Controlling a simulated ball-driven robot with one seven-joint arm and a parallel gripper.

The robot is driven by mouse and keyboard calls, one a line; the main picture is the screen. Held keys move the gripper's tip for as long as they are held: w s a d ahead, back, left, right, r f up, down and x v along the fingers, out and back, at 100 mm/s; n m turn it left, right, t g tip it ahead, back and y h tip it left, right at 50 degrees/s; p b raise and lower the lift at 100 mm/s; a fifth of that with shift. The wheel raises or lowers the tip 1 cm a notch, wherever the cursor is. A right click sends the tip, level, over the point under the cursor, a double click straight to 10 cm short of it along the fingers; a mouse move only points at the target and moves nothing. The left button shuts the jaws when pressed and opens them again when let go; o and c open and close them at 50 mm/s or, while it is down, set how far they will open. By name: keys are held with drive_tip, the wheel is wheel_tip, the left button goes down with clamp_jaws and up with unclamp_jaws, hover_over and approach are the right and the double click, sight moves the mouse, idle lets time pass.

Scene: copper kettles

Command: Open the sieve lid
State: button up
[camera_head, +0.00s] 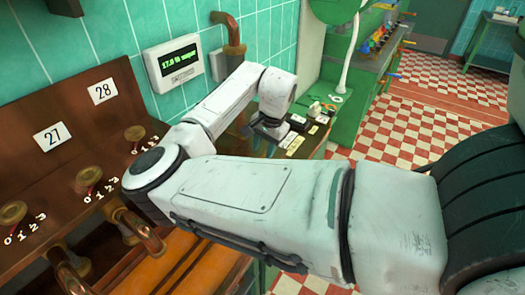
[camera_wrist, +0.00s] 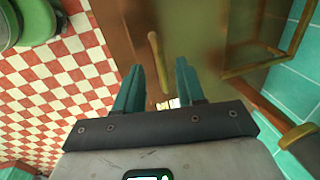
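My gripper (camera_wrist: 160,68) shows in the wrist view with two teal fingers spread apart and nothing held between them. A narrow brass-coloured handle (camera_wrist: 155,55) stands out from a brown panel (camera_wrist: 130,28) just beyond the fingertips, roughly between them. It looks apart from both fingers. I cannot tell for sure whether this panel is the sieve lid. In the head view my white arm crosses the picture, and the dark end of my gripper (camera_head: 268,130) is over a cluttered worktop beside the tiled wall. The lid cannot be made out there.
Brown panels with dials (camera_head: 88,178) and copper pipes (camera_head: 150,240) stand at the left in the head view. A wall display (camera_head: 174,63) hangs behind my arm. A green machine (camera_head: 345,95) is beyond it. Checkered floor (camera_head: 400,130) lies open at the right.

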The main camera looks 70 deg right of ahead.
drive_tip(key=shift+w+f, duration=0.15)
drive_tip(key=shift+f, duration=0.55)
drive_tip(key=shift+w+f, duration=0.1)
drive_tip(key=shift+f, duration=0.6)
clamp_jaws()
